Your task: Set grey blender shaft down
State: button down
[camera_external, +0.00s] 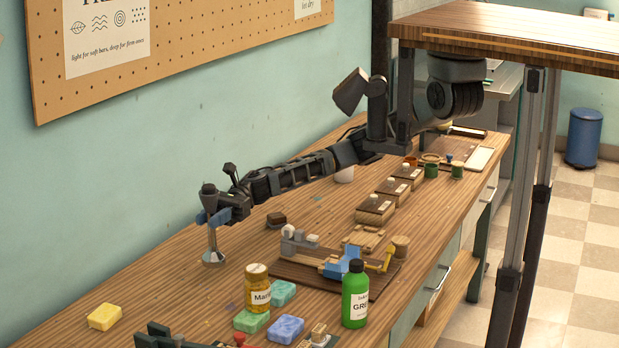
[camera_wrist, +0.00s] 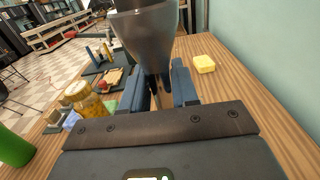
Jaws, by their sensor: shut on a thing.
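The grey blender shaft (camera_external: 212,243) hangs upright below my gripper (camera_external: 212,218), its flared end down at the workbench (camera_external: 165,270). I cannot tell whether that end touches the wood. My gripper is shut on the shaft with its blue fingers. In the wrist view, the shaft (camera_wrist: 150,38) rises large beyond the fingers of my gripper (camera_wrist: 158,92), which sit on either side of it. Part of the shaft is hidden behind the fingers.
A yellow soap bar (camera_external: 104,317) lies left of the shaft. An amber jar (camera_external: 257,290), a green bottle (camera_external: 355,298) and several soap bars stand in front. A board with blocks and a blue piece (camera_external: 343,263) is to the right. The wood around the shaft is bare.

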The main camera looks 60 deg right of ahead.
aim_at(210, 252)
jog(key=shift+w+a+f, duration=0.1)
jog(key=shift+a+f, duration=0.25)
jog(key=shift+a, duration=0.3)
notch_tip(210, 252, down, 4)
jog(key=shift+r+p, duration=0.1)
jog(key=shift+p, duration=0.25)
jog(key=shift+f+b, duration=0.4)
jog(key=c, duration=0.8)
grip_release()
jog(key=shift+c, duration=0.2)
jog(key=shift+r, duration=0.2)
jog(key=shift+r+p, duration=0.25)
jog(key=shift+p, duration=0.3)
jog(key=d+b, duration=0.2)
jog(key=d, duration=1)
jog(key=shift+f+b, duration=0.2)
jog(key=shift+b, duration=0.2)
